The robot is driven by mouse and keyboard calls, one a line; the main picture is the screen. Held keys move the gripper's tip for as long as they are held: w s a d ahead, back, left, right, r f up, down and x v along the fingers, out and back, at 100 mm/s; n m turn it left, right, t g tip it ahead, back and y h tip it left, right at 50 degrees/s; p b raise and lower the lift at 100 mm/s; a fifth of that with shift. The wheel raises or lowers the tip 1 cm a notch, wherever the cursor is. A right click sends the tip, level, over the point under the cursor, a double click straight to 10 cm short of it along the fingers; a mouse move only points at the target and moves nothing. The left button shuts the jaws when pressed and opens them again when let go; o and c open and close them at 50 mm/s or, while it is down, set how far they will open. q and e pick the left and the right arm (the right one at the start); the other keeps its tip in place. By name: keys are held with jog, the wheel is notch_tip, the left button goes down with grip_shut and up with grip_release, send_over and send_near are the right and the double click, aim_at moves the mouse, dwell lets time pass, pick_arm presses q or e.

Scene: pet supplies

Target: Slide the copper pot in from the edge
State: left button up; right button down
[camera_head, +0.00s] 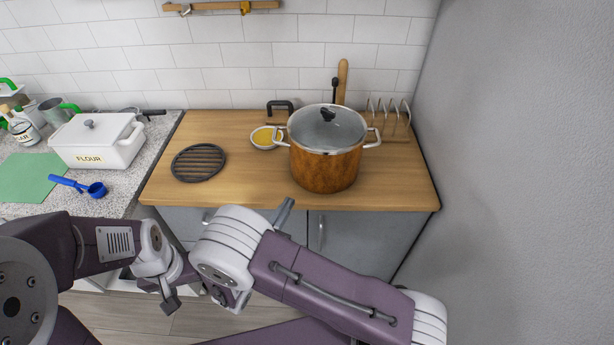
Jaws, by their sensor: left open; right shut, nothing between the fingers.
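The copper pot (326,168) stands upright near the front edge of the wooden counter (240,192), right of its middle. It has a glass lid (327,127) with a dark knob and a light loop handle on each side. My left gripper (192,292) is open and low in front of the cabinets, left of the pot and apart from it. My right gripper (285,213) is shut and empty; only a grey tip shows behind my arm, just below the counter's front edge and left of the pot. The rest of it is hidden.
A round black trivet (198,162) lies left of the pot. A yellow-filled bowl (264,138) sits by its left handle. A wire rack (390,112) stands behind right. The flour box (98,140) and blue scoop (84,186) are on the left counter. A wall bounds the right.

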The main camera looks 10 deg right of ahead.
jog(key=p, duration=0.2)
send_near(310, 169)
jog(key=x, duration=0.5)
jog(key=shift+d+r, duration=0.15)
jog(key=shift+r, duration=0.1)
jog(key=shift+p+x, duration=0.35)
jog(key=shift+x, duration=0.4)
jog(key=shift+w+f, duration=0.1)
jog(key=b+x, duration=0.3)
jog(key=x, duration=0.7)
jog(key=shift+w+d+b, duration=0.2)
jog(key=shift+b, duration=0.2)
